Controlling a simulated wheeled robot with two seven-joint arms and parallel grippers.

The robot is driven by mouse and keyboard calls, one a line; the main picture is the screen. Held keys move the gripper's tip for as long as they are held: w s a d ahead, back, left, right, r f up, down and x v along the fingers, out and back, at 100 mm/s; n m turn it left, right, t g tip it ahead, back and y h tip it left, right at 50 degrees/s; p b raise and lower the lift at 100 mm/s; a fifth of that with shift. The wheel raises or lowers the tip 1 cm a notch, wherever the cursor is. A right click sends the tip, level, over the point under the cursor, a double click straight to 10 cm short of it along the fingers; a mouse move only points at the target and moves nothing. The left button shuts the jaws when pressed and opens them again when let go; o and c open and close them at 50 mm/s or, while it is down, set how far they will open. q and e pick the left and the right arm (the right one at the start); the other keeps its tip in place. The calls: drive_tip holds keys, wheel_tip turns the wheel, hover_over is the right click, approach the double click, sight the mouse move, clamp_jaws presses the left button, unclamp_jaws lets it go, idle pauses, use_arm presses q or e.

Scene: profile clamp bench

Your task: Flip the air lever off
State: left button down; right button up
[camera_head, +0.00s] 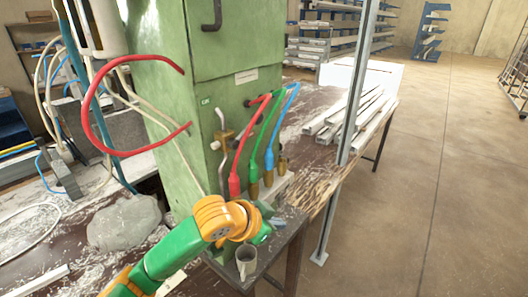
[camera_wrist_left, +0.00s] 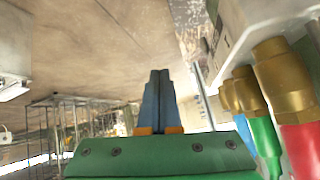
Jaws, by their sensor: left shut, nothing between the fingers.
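My left gripper (camera_head: 272,222) is low in front of the green cabinet (camera_head: 235,100), beside the hose block. In the left wrist view its two blue-grey fingers (camera_wrist_left: 158,98) are together, with nothing between them. A brass valve (camera_head: 222,140) with a pale upright handle is on the cabinet front, above and left of the gripper; I cannot tell if this is the air lever. A thin grey rod (camera_wrist_left: 204,92) stands right of the fingers in the wrist view, apart from them. My right gripper is out of view.
Red (camera_head: 235,182), green (camera_head: 254,170) and blue (camera_head: 269,158) hoses run into brass fittings close behind the gripper. A grey cup (camera_head: 246,262) stands on the small dark shelf below. A metal post (camera_head: 345,140) rises to the right. Open floor lies beyond it.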

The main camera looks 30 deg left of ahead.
use_arm(q)
drive_tip(key=a+r+t, duration=0.2)
drive_tip(key=a+r, duration=0.1)
drive_tip(key=r, duration=0.6)
drive_tip(key=a+r+t, duration=0.1)
drive_tip(key=a+r, duration=0.1)
drive_tip(key=r, duration=0.8)
drive_tip(key=s+a+r+n+t, duration=0.25)
drive_tip(key=s+r, duration=0.45)
drive_tip(key=r, duration=0.5)
drive_tip(key=p, duration=0.3)
hover_over(251, 126)
drive_tip(key=f, duration=0.2)
drive_tip(key=shift+m+t+y, duration=0.25)
drive_tip(key=shift+t+y, duration=0.1)
drive_tip(key=shift+y, duration=0.05)
wheel_tip(251, 126, down, 4)
drive_tip(key=b, duration=0.3)
drive_tip(key=shift+s+f, duration=0.1)
